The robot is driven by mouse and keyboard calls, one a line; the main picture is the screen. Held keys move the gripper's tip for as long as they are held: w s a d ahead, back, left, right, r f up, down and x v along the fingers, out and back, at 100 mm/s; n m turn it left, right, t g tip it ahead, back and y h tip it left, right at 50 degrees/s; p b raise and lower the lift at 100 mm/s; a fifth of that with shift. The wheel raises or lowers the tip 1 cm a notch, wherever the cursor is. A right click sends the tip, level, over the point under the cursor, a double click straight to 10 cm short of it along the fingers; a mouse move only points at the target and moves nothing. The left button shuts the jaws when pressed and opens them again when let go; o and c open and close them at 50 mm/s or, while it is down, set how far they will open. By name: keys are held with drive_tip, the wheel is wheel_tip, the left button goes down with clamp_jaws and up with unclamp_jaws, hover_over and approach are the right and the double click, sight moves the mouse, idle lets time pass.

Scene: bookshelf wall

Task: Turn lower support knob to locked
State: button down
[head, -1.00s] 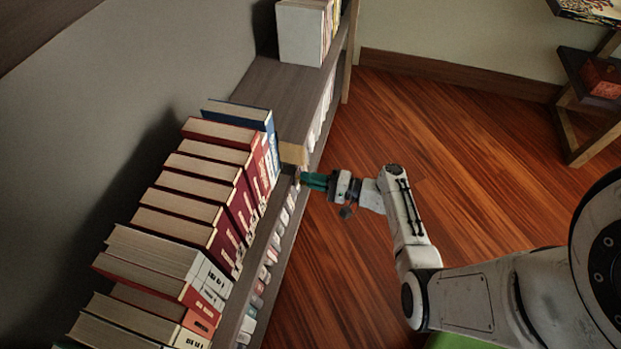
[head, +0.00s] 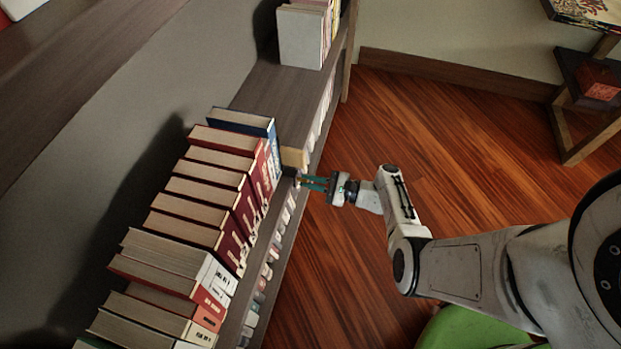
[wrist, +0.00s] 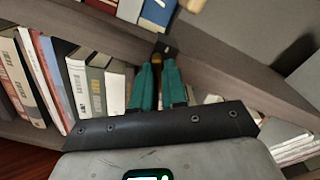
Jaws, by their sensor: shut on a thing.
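The lower support knob (wrist: 158,56) is a small dark and brownish piece at the shelf's front edge, mostly hidden between my fingertips in the wrist view. In the head view its place is at the shelf edge, just below a tan block (head: 294,157). My gripper (head: 304,182) reaches it from the right with two green fingers. In the wrist view my gripper (wrist: 158,66) is shut on the knob, its fingertips close together at the shelf edge. The knob's markings and exact angle are too small to read.
A row of upright books (head: 215,190) stands on the shelf left of my gripper. More books (wrist: 92,80) fill the shelf below. A bare stretch of shelf (head: 275,100) lies beyond the tan block. The wood floor (head: 450,150) to the right is open.

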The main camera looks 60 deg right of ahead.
drive_tip(key=m+p, duration=0.1)
drive_tip(key=m, duration=0.3)
drive_tip(key=shift+m+p, duration=0.4)
drive_tip(key=shift+m, duration=0.9)
drive_tip(key=shift+s+f, duration=0.1)
drive_tip(key=c, duration=1.2)
unclamp_jaws()
drive_tip(key=v, duration=1)
drive_tip(key=shift+s, duration=0.35)
drive_tip(key=shift+d, duration=0.15)
